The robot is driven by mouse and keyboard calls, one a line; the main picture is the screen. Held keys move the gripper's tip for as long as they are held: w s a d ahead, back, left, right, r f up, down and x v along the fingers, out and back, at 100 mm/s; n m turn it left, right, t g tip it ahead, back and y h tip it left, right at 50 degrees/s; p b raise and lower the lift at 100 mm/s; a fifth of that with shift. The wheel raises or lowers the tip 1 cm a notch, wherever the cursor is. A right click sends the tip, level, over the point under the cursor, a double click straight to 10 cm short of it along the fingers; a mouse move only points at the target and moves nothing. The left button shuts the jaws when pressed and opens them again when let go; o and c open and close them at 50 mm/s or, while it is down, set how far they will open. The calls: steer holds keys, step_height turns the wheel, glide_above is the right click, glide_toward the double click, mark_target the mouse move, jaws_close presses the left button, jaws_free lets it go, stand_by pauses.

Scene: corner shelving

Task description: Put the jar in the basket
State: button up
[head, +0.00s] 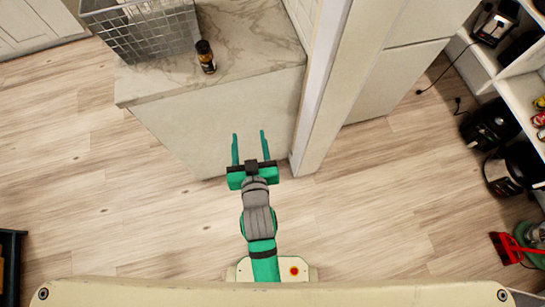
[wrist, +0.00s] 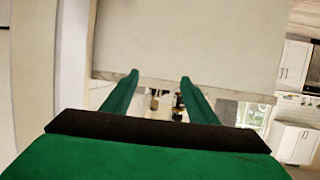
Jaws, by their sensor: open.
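The jar (head: 206,57) is small and dark with a black lid and an orange-yellow band. It stands on the marble counter (head: 265,45), near its front edge, in the head view. The wire basket (head: 150,38) is grey metal mesh and stands on the same counter, to the left of the jar. Its top is cut off by the frame. My gripper (head: 249,134) is open and empty, in front of the counter and apart from the jar. In the wrist view its green fingers (wrist: 160,76) are spread. Small dark shapes show between them, too unclear to name.
A pale wall end (head: 322,90) stands right of the counter. Shelving with black appliances (head: 488,125) is at the far right, with a red brush (head: 510,248) below. A dark crate (head: 10,265) is at the lower left. The wooden floor (head: 100,190) left of my arm is clear.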

steer(key=s+d+f, duration=0.1)
steer(key=s+d, duration=0.1)
steer(key=s, duration=0.4)
steer(key=s+d+f+m+h, duration=0.1)
steer(key=s+d, duration=0.1)
steer(key=s, duration=0.5)
steer(key=shift+d+f+t, duration=0.3)
steer(key=shift+d+f, duration=0.05)
steer(key=shift+d, duration=0.05)
steer(key=shift+o, duration=0.5)
steer(key=s+d+r+h, duration=0.1)
steer(key=s+d+r, duration=0.1)
steer(key=s, duration=0.7)
steer(key=shift+m+t, duration=0.3)
steer(key=shift+m, duration=0.1)
steer(key=shift+s+r, duration=0.1)
steer(key=c, duration=0.7)
steer(key=shift+o, duration=0.2)
